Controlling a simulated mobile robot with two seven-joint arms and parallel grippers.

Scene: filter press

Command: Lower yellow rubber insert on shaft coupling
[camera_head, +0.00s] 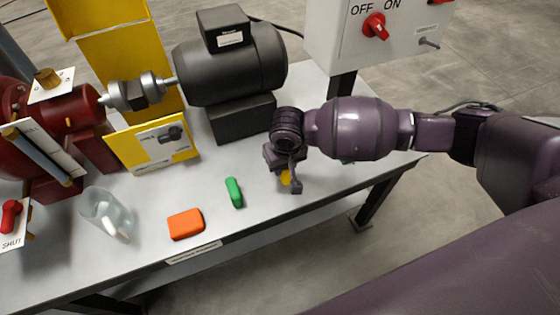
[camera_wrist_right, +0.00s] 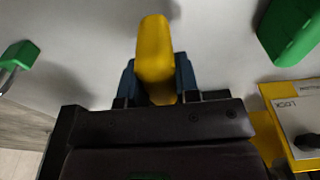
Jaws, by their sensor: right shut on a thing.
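My right gripper (camera_head: 284,180) is shut on the yellow rubber insert (camera_head: 286,177) over the right part of the grey table. In the right wrist view the insert (camera_wrist_right: 154,50) sticks out from between the dark fingers of the gripper (camera_wrist_right: 156,86). Whether the insert touches the table I cannot tell. The metallic grey shaft coupling (camera_head: 149,86) sits on the shaft between the red pump and the dark motor, up and to the left of my right gripper, apart from it. My left gripper is not in view.
The motor (camera_head: 235,65) and yellow guard (camera_head: 130,55) stand behind. A yellow sign panel (camera_head: 153,147) stands before the coupling. A green object (camera_head: 233,191), an orange block (camera_head: 186,223) and a clear jar (camera_head: 97,203) are near the front edge. A switch box (camera_head: 340,35) stands at the back right.

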